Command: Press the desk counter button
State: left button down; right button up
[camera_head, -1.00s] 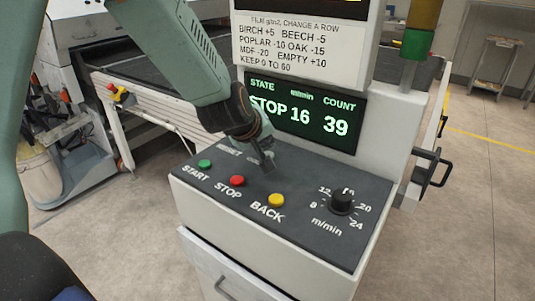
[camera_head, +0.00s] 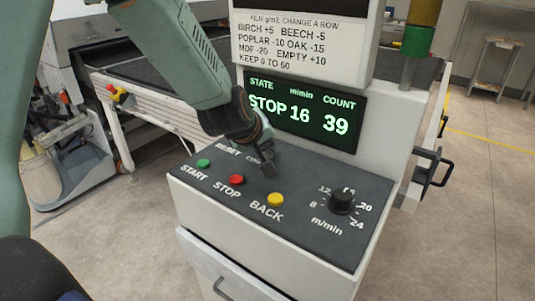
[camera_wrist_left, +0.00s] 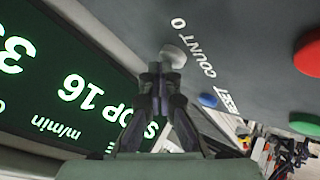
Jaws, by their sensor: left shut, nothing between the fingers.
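The sloped dark control desk (camera_head: 310,205) has a pale round button (camera_wrist_left: 173,57) beside the label "COUNT 0" in the left wrist view. In the head view my left gripper hides this button. My left gripper (camera_head: 268,170) is shut and empty, pointing down at the back part of the desk. In the left wrist view its closed fingertips (camera_wrist_left: 161,72) are right at the pale button and cover part of its edge. I cannot tell whether they touch it. The display (camera_head: 305,115) reads STOP, 16 and count 39.
A blue RESET button (camera_wrist_left: 208,100) is close beside the fingers. Green START (camera_head: 204,163), red STOP (camera_head: 236,180) and yellow BACK (camera_head: 275,200) buttons line the desk's front. A black speed knob (camera_head: 342,200) is at right. The upright display housing stands just behind the gripper.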

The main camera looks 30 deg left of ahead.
aim_at(265, 155)
pick_arm(q)
jog(key=shift+f, duration=0.3)
jog(key=shift+r, duration=0.15)
dwell(0.5)
jog(key=shift+s+r+p, duration=0.1)
jog(key=shift+r+p, duration=0.6)
jog(key=shift+r, duration=0.05)
notch_tip(265, 155, up, 5)
jog(key=p, duration=0.5)
dwell(0.5)
